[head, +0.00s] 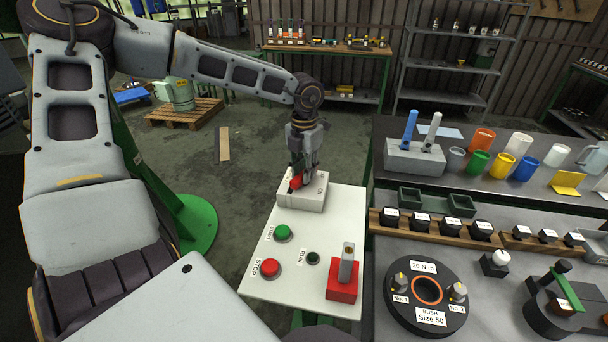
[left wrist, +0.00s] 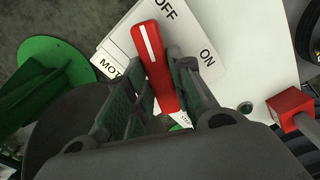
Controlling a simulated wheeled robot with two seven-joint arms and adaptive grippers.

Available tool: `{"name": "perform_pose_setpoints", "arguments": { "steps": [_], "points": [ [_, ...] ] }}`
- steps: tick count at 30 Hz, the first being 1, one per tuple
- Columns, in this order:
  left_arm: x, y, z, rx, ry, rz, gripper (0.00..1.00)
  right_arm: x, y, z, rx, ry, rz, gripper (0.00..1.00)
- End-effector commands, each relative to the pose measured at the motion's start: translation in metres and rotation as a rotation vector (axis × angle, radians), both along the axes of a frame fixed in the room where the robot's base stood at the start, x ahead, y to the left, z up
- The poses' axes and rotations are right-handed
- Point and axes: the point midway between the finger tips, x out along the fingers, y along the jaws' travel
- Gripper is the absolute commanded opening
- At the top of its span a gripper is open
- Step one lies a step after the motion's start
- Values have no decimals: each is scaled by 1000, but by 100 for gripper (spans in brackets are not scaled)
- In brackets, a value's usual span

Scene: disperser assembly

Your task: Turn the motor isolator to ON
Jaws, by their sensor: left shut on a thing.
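The motor isolator is a pale box (head: 316,193) at the far end of the white panel. Its red handle (head: 296,183) also shows in the left wrist view (left wrist: 157,65), with a white line along it. The handle's far end lies beside the OFF label (left wrist: 165,11); the ON label (left wrist: 208,57) is to its right, apart from it. My left gripper (head: 299,177) reaches down from above, its fingers on either side of the handle, shut on it. The fingers hide part of the handle and the box. My right gripper is not in view.
The white panel (head: 258,245) also carries a green START button (head: 283,232), a red STOP button (head: 270,267), a dark RUN lamp (head: 313,258) and a red block with a grey lever (head: 342,289). A crowded workbench (head: 390,290) adjoins it on the right.

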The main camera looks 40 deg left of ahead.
Motion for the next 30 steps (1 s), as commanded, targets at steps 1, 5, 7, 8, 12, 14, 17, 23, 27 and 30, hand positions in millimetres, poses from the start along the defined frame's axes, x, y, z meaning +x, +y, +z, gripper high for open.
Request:
{"name": "perform_pose_setpoints", "arguments": {
  "steps": [1,5,7,8,12,14,17,23,27,30],
  "points": [
    [1,1,-2,1,-4,-27,0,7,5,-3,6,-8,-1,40],
    [1,1,-2,1,-3,-111,0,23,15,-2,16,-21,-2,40],
    [1,1,-2,1,-3,-158,0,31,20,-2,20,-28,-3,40],
    [1,1,-2,1,-2,-179,0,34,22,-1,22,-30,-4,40],
    [1,1,-2,0,-3,-284,0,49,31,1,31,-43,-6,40],
    [1,1,-2,1,-3,-331,0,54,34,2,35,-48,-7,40],
    [1,1,-2,1,-2,-407,0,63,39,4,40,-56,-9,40],
    [0,1,-1,1,-1,-563,0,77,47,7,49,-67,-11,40],
    [1,1,-1,1,-2,-674,0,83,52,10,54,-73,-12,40],
    [1,1,-1,1,-2,-752,0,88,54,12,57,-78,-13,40]
  ]
}}
